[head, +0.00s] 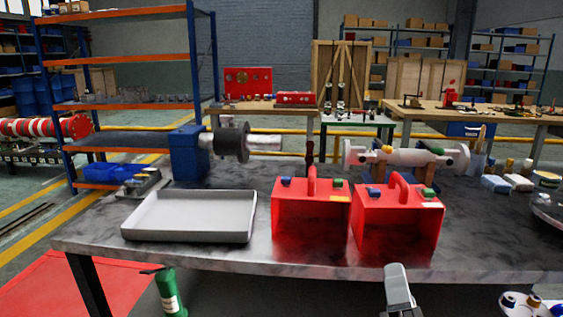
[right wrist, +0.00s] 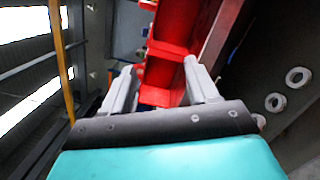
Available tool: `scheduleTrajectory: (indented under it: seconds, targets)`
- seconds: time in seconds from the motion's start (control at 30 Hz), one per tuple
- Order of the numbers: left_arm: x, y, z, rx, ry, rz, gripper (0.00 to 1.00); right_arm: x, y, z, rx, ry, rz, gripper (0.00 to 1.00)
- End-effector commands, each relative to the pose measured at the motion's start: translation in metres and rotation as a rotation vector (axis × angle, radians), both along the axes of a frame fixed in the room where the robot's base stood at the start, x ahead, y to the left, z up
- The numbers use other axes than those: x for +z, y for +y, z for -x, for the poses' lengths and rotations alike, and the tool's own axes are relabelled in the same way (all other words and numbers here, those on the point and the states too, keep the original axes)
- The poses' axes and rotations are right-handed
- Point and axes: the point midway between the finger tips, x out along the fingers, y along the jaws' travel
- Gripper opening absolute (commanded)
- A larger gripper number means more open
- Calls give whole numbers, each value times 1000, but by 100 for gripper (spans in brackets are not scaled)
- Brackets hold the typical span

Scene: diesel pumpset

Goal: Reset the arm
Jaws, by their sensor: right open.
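My right gripper (head: 397,285) shows at the bottom of the head view, in front of the table's front edge and below the right red box. In the right wrist view its two grey fingers (right wrist: 160,82) stand apart with nothing held between them. Red parts show beyond the fingers there; I cannot tell what they belong to. My left gripper is not in view. Two red boxes with handles, a left one (head: 300,228) and a right one (head: 400,232), stand side by side on the table (head: 180,262).
An empty grey tray (head: 190,216) lies left of the red boxes. A blue motor unit (head: 188,152) and a pale pipe assembly (head: 408,157) stand behind. A green bottle (head: 170,292) is below the table's front edge. Blue-and-orange shelving (head: 120,60) rises at the back left.

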Motion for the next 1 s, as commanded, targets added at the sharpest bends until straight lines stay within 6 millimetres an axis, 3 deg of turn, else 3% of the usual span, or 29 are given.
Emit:
scheduleTrajectory:
  seconds: [0.27, 0.4, 0.5, 0.77, 1.0]
  targets:
    - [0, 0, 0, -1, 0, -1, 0, -122, -11, 5, 97, 345, -401, 59]
    - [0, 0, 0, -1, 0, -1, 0, -184, -23, 27, 81, 507, -717, 59]
    - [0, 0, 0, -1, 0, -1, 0, -219, -34, 48, 36, 587, -957, 59]
    - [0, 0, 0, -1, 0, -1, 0, -270, -72, 98, -146, 636, -1511, 59]
    - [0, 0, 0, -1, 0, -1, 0, -265, -26, 93, -173, 565, -1722, 59]
